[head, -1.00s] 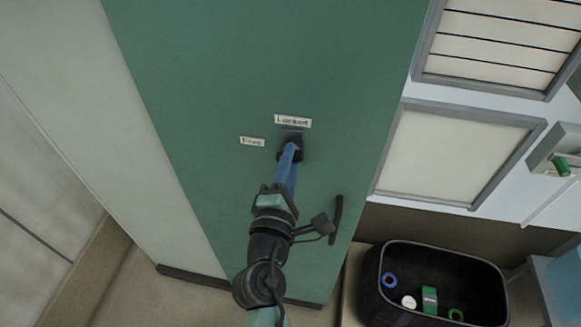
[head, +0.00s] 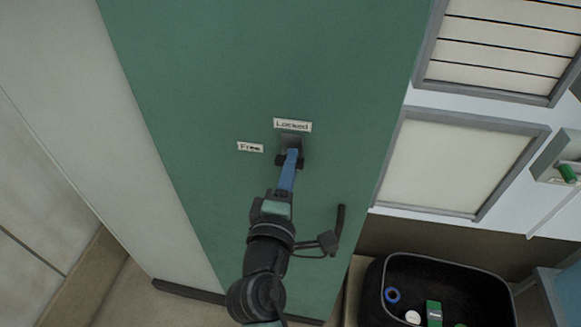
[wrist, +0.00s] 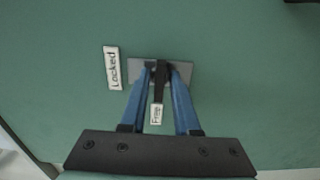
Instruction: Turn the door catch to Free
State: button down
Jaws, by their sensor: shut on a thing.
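The door catch is a dark lever (wrist: 160,82) on a grey plate (head: 292,141) on the green cabinet door (head: 210,90). The Locked label (head: 292,125) is above the catch in the head view, and the Free label (head: 250,147) is to its left. In the wrist view Locked (wrist: 112,67) is at the left and Free (wrist: 156,114) is below. There the lever runs down from the plate toward Free. My gripper (head: 291,158) is shut on the lever, a blue finger on each side. In the head view the fingers hide most of the lever.
A dark door handle (head: 338,220) stands out right of my arm. A black bin (head: 445,262) with small items is at the lower right. Framed panels (head: 455,165) are on the wall at the right. The door left of the catch is clear.

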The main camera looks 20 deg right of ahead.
jog(key=c, duration=0.9)
grip_release()
jog(key=b+v, duration=0.3)
jog(key=v, duration=1)
